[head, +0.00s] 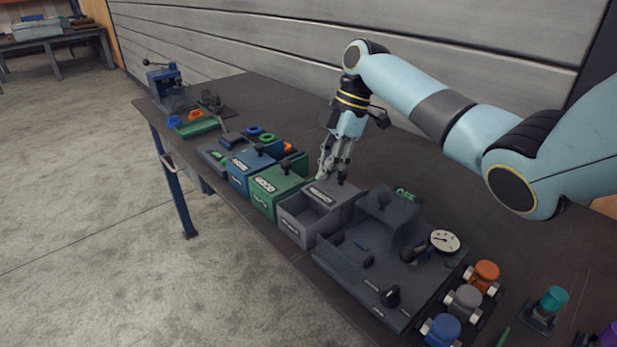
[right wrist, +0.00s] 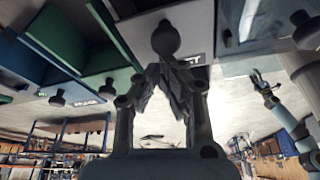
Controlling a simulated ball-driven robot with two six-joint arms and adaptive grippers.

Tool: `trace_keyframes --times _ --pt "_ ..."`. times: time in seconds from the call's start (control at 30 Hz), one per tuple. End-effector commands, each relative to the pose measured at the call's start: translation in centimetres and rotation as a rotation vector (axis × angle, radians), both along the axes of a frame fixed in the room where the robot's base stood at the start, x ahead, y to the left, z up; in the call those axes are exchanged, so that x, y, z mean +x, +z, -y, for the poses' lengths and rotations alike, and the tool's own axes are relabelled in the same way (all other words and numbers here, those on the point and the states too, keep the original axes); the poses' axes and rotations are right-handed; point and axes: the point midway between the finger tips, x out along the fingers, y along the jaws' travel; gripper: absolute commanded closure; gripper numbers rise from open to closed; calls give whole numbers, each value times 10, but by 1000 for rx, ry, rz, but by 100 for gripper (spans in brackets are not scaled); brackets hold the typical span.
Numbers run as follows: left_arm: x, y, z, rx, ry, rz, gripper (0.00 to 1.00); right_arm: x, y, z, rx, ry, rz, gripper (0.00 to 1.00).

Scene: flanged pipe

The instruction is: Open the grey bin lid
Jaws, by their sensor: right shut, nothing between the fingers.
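The grey bin (head: 296,227) stands in the row of bins on the bench. Its front part is uncovered and I see into its empty-looking interior. The grey lid (head: 322,194), with a label and a dark knob (head: 341,179), lies over the rear part. My right gripper (head: 333,173) is shut and empty, pointing down right at the knob. In the right wrist view the knob (right wrist: 165,39) is just beyond the fingertips (right wrist: 160,88); I cannot tell if they touch it. What looks like my left gripper (right wrist: 259,78) is small and far off in that view.
The green bin (head: 264,205) and blue bin (head: 238,178) stand left of the grey bin, both with dark knobs. A dark fixture board (head: 335,262) with a dial gauge (head: 445,240) is close on the right.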

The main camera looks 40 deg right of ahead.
Motion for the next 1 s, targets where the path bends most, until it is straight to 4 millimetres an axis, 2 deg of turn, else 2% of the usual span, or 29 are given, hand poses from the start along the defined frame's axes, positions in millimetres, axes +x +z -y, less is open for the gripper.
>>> trace_keyframes --times 0.03,0.13,0.47,0.63,0.77,0.8,1.0 --pt "1 -2 0 0 0 1 60 1 -1 8 -1 -3 0 100" --pt "2 -3 1 -1 1 3 60 1 -1 15 2 -1 0 100" --pt "3 -2 2 -2 0 5 60 1 0 16 3 0 1 100" --pt "4 5 2 -2 0 6 60 1 2 8 4 -3 1 100" --pt "4 20 3 -3 1 7 60 2 4 -9 6 -11 0 100" --pt "4 23 3 -3 1 7 60 3 6 -12 3 -16 3 100" --pt "4 13 -1 2 0 6 60 -1 50 9 -2 -16 4 100"
